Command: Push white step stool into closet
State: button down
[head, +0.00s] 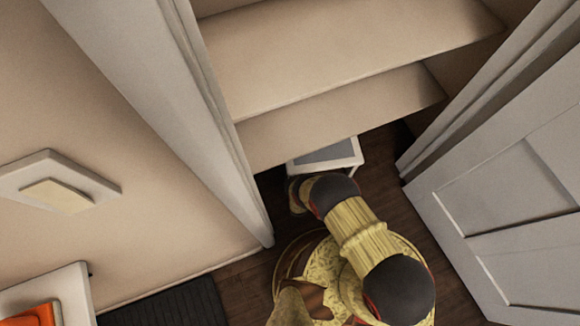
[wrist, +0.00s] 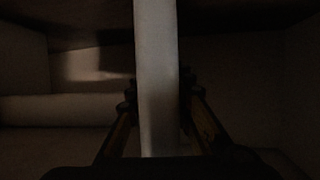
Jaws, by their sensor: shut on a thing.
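The white step stool (head: 352,157) stands on the dark wood floor inside the closet, below the lowest shelf. Its grey top shows partly in the head view; the rest is hidden by the shelf and my arm. In the dark wrist view, a pale upright bar (wrist: 157,80), which looks like part of the stool, runs between the fingers of my gripper (wrist: 158,105). The fingers are shut on it, one on each side. In the head view, my arm reaches through the closet opening and its end is at the stool's near side.
Closet shelves (head: 350,50) hang above the stool. The white door frame (head: 165,90) is close on the left, and an open white panelled door (head: 500,200) stands on the right. A dark mat (head: 165,306) lies at the bottom left. Floor shows between my arm and the door.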

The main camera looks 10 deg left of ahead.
jog(key=shift+s+a, duration=0.1)
jog(key=shift+a, duration=0.2)
jog(key=c, duration=1.6)
grip_release()
jog(key=shift+o, duration=0.5)
jog(key=shift+s, duration=0.15)
jog(key=v, duration=1.1)
jog(key=shift+s+d+r, duration=0.15)
jog(key=shift+s+d, duration=0.1)
jog(key=shift+s, duration=0.05)
